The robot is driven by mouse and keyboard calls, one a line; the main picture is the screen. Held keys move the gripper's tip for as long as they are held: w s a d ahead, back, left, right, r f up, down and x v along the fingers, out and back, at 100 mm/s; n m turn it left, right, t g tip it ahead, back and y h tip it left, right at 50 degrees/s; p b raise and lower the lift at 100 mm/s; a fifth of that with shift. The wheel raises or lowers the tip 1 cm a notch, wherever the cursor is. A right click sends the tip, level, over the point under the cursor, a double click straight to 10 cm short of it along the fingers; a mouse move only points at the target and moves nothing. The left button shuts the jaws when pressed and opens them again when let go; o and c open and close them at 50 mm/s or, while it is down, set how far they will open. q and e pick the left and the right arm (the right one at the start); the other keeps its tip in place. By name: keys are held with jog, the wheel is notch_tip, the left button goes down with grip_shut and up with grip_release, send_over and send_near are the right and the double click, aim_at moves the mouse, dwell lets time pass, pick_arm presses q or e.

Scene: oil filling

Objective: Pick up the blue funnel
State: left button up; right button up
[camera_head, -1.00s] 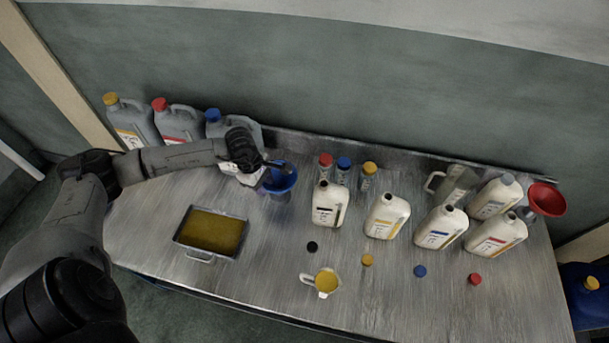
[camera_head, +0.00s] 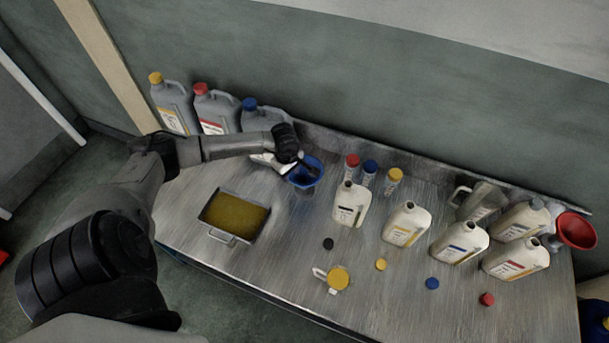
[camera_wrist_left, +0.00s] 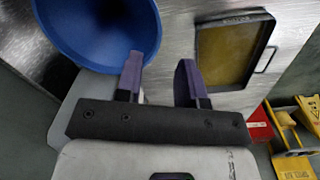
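The blue funnel (camera_head: 310,181) is at the back of the metal table, right of the grey jugs. Its wide blue mouth (camera_wrist_left: 85,25) fills the upper left of the left wrist view. My left gripper (camera_head: 307,167) is at the funnel, partly covering it in the head view. In the wrist view my left gripper (camera_wrist_left: 162,65) has its two fingers apart with bare table showing between them. The left finger overlaps the funnel's rim; I cannot tell whether it touches. The funnel's lower part is hidden. My right gripper is not in view.
Grey jugs (camera_head: 213,110) stand behind my left arm. An oil-filled tray (camera_head: 212,224) is in front of the funnel. Several white bottles (camera_head: 405,224), loose caps, a measuring cup (camera_head: 334,279) and a red funnel (camera_head: 577,231) are to the right. A wall runs behind the table.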

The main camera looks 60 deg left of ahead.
aim_at(292, 182)
pick_arm(q)
jog(key=f, duration=0.2)
jog(key=f+p, duration=0.1)
jog(key=shift+w+d+f, duration=0.15)
jog(key=shift+w+f, duration=0.2)
jog(key=shift+w, duration=0.05)
jog(key=shift+f, duration=0.65)
grip_shut()
